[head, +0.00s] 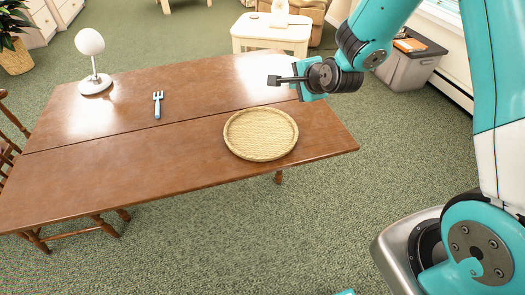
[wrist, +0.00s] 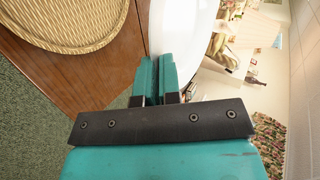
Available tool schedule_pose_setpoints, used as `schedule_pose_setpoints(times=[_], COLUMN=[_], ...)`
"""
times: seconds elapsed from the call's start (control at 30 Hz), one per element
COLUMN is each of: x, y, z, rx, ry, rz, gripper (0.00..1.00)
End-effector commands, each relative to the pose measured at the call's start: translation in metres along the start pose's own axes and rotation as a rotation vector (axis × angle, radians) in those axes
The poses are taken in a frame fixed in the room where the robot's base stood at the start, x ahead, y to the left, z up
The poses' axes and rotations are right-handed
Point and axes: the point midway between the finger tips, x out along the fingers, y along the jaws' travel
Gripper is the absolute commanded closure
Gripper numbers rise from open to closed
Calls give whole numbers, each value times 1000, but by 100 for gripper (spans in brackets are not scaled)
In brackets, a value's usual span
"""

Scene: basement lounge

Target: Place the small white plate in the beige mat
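The beige mat, a round woven tray with a raised rim (head: 261,134), lies on the wooden table near its front right edge. Part of it shows at the top left of the wrist view (wrist: 70,22). My gripper (head: 298,84) is above the right end of the table, behind and right of the mat. In the wrist view its teal fingers (wrist: 157,72) are nearly together. A smooth white surface with a curved edge, the small white plate (wrist: 182,28), extends from the fingertips, and the fingers appear closed on its rim. I cannot make out the plate in the head view.
The wooden table (head: 110,150) also carries a white lamp (head: 93,65) at the back left and a fork with a blue handle (head: 157,105). A white side table (head: 270,32) and a grey bin (head: 408,65) stand beyond.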

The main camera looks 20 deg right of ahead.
Motion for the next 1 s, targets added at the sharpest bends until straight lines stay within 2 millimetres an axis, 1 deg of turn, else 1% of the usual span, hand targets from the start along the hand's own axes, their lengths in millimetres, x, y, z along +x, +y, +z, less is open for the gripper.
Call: schedule_pose_setpoints(times=[0.03,0.1,0.23,0.4,0.57,0.67,1.0], x=[13,15,13,5,3,11,65], y=[11,9,7,4,5,19,99], z=[3,10,20,31,35,36,35], rx=[-16,-39,-83,-123,-139,-139,-135], ry=[-20,-55,-117,-179,-204,-207,-206], rz=[-14,-14,-14,-9,-4,1,3], gripper=[100,100,100,100,100,100,100])
